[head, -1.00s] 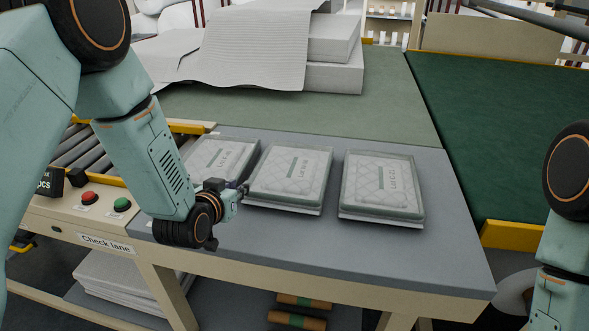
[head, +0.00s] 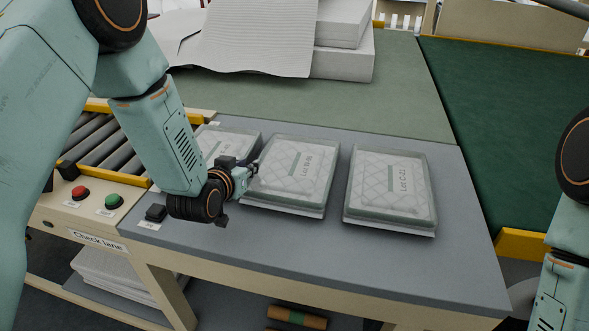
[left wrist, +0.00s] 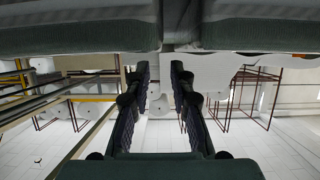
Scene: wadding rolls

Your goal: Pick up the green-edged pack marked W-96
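Three pale quilted packs with greenish edges lie in a row on the grey table: a left pack (head: 228,142), a middle pack (head: 300,172) and a right pack (head: 390,185). Their printed labels are too small to read surely, so I cannot tell which is W-96. My left gripper (head: 251,166) is by the left edge of the middle pack, and its arm covers part of the left pack. In the left wrist view, the left gripper's two dark fingers (left wrist: 162,68) stand apart with nothing between them. Two greenish pack edges (left wrist: 75,38) show beyond them. My right gripper is out of view.
The grey table (head: 290,245) is bare in front of the packs. Red (head: 80,192) and green (head: 113,201) buttons and a roller conveyor (head: 100,145) are at left. White stacked sheets (head: 340,60) stand behind. A dark green surface (head: 510,120) lies at right.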

